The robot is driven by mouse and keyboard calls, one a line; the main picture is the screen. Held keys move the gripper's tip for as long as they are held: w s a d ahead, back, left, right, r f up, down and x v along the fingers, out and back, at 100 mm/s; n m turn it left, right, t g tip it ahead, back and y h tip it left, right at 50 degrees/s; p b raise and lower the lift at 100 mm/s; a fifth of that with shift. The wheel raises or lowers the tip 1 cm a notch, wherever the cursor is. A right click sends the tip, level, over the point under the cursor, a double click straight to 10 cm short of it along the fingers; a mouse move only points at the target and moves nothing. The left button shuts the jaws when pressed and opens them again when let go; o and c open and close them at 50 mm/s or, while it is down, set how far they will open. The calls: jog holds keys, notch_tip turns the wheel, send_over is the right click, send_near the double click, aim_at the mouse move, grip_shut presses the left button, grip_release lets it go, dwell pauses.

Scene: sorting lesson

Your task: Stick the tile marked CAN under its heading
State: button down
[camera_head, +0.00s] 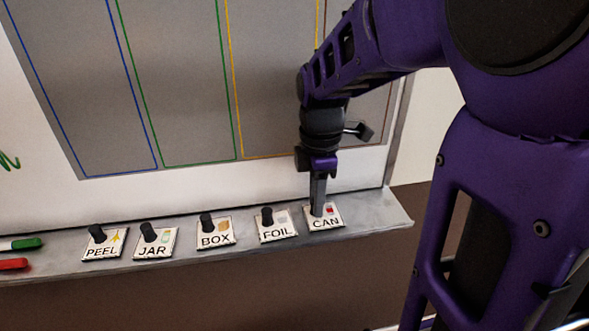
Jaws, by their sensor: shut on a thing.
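The tile marked CAN (326,223) is a white tile with black letters and a small red picture. It rests on the ledge below the board, at the right end of a row of tiles. My gripper (318,208) points down at it and is shut on it, at its upper part where the other tiles carry a black knob. Its knob is hidden by the fingers. The board (180,80) has tall grey columns outlined in blue, green, yellow and brown. The column headings are out of view above, and my arm covers much of the right side.
Tiles marked PEEL (103,250), JAR (153,249), BOX (214,240) and FOIL (277,233) stand along the ledge (375,213) to the left. A green marker (22,244) and a red marker (14,264) lie at its far left. The columns' visible lower parts look bare.

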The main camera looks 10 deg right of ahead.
jog(key=shift+r, duration=0.1)
dwell(0.4)
jog(key=shift+r+p, duration=2.75)
jog(key=shift+r, duration=0.2)
jog(key=shift+f, duration=0.1)
